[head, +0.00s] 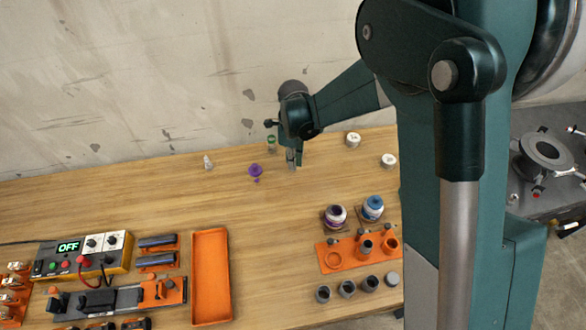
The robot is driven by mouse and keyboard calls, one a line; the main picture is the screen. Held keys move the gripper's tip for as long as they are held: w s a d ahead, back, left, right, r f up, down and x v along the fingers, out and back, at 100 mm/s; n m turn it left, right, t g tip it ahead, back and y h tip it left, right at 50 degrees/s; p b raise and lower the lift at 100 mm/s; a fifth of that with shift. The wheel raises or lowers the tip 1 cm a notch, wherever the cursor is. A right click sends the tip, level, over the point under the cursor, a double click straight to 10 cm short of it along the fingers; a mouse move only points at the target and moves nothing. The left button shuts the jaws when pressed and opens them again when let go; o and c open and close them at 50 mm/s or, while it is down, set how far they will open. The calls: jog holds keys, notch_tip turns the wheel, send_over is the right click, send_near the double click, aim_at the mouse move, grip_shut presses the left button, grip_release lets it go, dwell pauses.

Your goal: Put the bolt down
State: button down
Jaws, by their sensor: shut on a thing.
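My gripper (292,165) points down over the back middle of the wooden table. It is shut on a small grey piece, which I take to be the bolt (291,168). The bolt is mostly hidden by the fingers and very small in the head view. I cannot tell whether its lower end touches the table.
A purple piece (255,170) and a green-topped piece (271,144) stand close left of my gripper. A pale piece (208,162) is farther left. White caps (352,139) stand right. An orange tray (211,308), control box (85,255) and orange rack (333,262) are nearer.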

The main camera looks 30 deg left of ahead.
jog(key=shift+f, duration=0.1)
jog(key=shift+f, duration=1.8)
jog(key=shift+f+b, duration=0.15)
jog(key=shift+b, duration=0.25)
jog(key=c, duration=2.6)
grip_release()
jog(key=shift+o, duration=0.2)
jog(key=shift+r, duration=0.2)
notch_tip(320, 180, up, 12)
jog(key=shift+p, duration=0.8)
